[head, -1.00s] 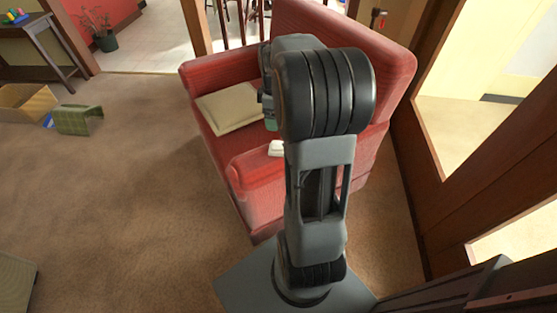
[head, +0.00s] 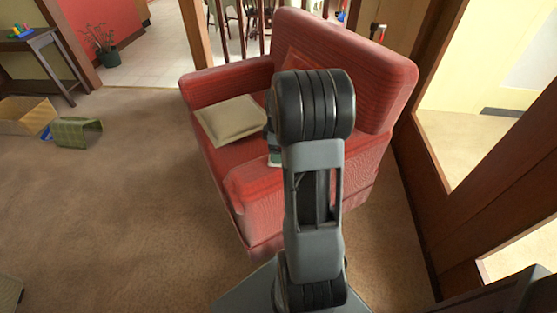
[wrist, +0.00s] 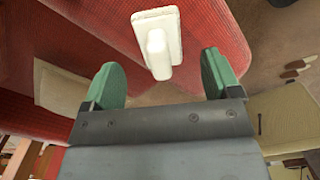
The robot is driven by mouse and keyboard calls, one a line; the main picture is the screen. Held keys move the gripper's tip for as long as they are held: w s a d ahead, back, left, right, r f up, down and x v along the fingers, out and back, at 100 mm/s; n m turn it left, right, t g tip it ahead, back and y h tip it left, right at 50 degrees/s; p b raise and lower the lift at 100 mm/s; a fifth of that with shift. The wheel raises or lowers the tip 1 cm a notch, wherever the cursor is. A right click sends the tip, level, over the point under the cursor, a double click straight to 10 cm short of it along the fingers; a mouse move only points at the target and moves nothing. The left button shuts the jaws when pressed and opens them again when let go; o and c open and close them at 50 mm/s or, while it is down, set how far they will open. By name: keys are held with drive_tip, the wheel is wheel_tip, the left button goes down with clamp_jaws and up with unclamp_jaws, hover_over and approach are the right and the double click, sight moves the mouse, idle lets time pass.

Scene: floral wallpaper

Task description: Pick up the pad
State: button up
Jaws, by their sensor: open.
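A small white object (wrist: 158,20), which looks like the pad, lies on the red armchair's near armrest. In the wrist view it is a slab with a narrower block pointing toward me. My gripper (wrist: 162,76) is open, its green fingers on either side of that block's lower end. I see no contact. In the head view my gripper (head: 273,148) is mostly behind my arm, over the near armrest, and the white object is hidden or too small to tell apart.
The red armchair (head: 345,55) holds a beige cushion (head: 230,120) on its seat. A wood-framed wall (head: 430,170) stands close on the right. A cardboard box (head: 25,115) and a green woven item (head: 75,132) lie far left. The carpet left of the chair is clear.

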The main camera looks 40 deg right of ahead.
wheel_tip(320, 180, down, 4)
drive_tip(key=shift+f+b, duration=0.15)
drive_tip(key=shift+b, duration=0.6)
drive_tip(key=shift+c, duration=0.5)
drive_tip(key=c, duration=0.9)
drive_tip(key=shift+r, duration=0.25)
drive_tip(key=shift+c, duration=0.2)
drive_tip(key=shift+r+p, duration=0.3)
wheel_tip(320, 180, up, 2)
drive_tip(key=shift+r+p, duration=0.1)
drive_tip(key=shift+p, duration=0.5)
drive_tip(key=s+a+r+p, duration=0.3)
drive_tip(key=s+r+p, duration=0.1)
drive_tip(key=s+r, duration=0.6)
drive_tip(key=s, duration=0.3)
drive_tip(key=shift+s, duration=0.3)
